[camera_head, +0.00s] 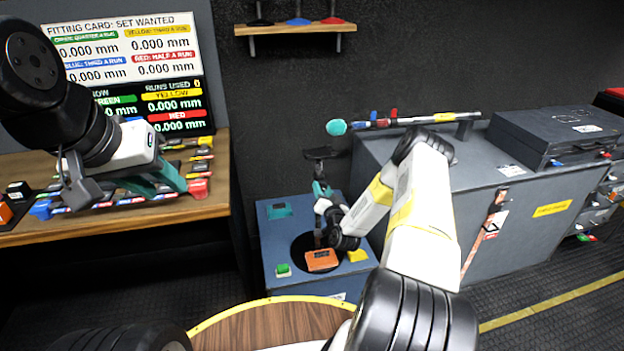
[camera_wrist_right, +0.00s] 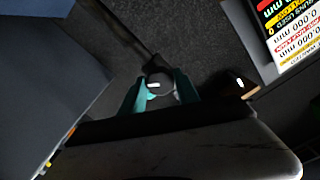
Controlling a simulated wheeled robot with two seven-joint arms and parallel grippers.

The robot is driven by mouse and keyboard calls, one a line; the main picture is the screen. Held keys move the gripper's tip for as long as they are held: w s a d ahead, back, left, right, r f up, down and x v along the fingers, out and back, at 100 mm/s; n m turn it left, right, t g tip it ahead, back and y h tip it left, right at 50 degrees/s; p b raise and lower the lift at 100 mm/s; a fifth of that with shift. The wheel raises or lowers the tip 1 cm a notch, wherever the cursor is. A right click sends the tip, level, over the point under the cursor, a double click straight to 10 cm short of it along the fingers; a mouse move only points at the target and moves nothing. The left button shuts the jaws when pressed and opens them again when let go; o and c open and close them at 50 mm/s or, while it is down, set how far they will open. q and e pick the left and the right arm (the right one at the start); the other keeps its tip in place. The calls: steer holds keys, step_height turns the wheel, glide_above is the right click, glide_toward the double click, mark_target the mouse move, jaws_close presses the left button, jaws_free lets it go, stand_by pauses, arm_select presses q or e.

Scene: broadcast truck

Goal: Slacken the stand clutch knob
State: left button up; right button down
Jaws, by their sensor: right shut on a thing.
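The stand (camera_head: 318,232) is a thin dark upright post with a flat dark head, rising from a blue-grey box. My right gripper (camera_head: 320,192) is at the post, its teal fingers partly hidden by my wrist. In the right wrist view its teal fingers (camera_wrist_right: 158,92) are closed around a small rounded grey piece, the clutch knob (camera_wrist_right: 155,85); the post runs up behind it. Much of the knob is hidden by the fingers. My left gripper (camera_head: 165,180), with teal fingers, is over the wooden bench at left, away from the stand; its finger gap is unclear.
The blue-grey box (camera_head: 283,265) carries an orange block (camera_head: 321,260), a yellow block (camera_head: 358,255) and a green block (camera_head: 283,270). A large grey case (camera_head: 470,230) stands close at right. A wooden bench (camera_head: 100,222) with coloured pieces and a display (camera_head: 130,70) are left. A round wooden top (camera_head: 265,325) is in front.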

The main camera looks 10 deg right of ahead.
steer(key=shift+f+n, duration=0.15)
steer(key=shift+n, duration=0.35)
steer(key=c, duration=0.9)
jaws_free()
steer(key=s, duration=0.8)
steer(key=shift+d, duration=0.15)
